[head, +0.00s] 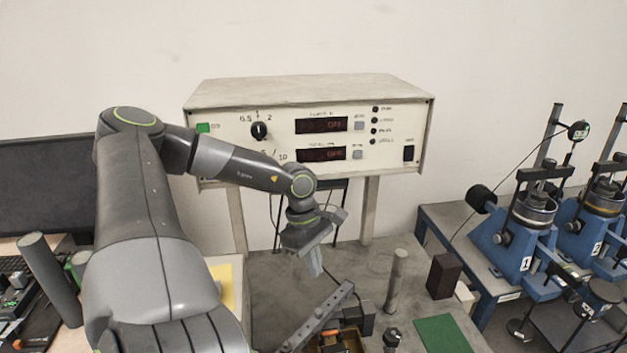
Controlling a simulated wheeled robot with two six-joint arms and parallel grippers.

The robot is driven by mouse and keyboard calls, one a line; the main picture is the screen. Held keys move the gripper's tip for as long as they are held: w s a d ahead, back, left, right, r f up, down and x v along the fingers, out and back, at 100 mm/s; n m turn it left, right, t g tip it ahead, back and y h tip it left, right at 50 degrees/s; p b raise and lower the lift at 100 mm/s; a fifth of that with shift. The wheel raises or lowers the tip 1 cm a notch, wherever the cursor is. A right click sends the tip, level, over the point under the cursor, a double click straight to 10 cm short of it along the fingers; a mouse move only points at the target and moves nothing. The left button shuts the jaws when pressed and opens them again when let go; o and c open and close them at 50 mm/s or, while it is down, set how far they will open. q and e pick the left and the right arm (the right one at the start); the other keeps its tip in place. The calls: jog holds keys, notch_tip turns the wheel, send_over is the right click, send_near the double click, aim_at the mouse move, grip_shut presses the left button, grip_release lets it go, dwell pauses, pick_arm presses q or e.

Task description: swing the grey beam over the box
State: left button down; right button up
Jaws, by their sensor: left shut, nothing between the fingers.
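My left arm reaches in from the left, and its gripper (315,266) points down over the bench, shut and empty. A dark grey beam with holes (322,317) runs slantwise below the gripper, from the bottom edge up to the right. The gripper looks apart from it and above it. A small open brown box (352,341) is partly in view at the bottom edge, just right of the beam; the frame cuts it off. A dark block (358,314) sits beside the beam's far end. My right gripper is not in view.
A cream control unit (360,165) with two displays stands raised on posts behind. A grey cylinder (396,281), a dark brown block (443,276) and a green mat (443,334) are to the right. Blue test devices (517,240) stand farther right. Grey bench (262,285) is bare left of the beam.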

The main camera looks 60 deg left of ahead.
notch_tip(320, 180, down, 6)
jog(key=b, duration=0.5)
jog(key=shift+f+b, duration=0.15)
jog(key=shift+b, duration=0.15)
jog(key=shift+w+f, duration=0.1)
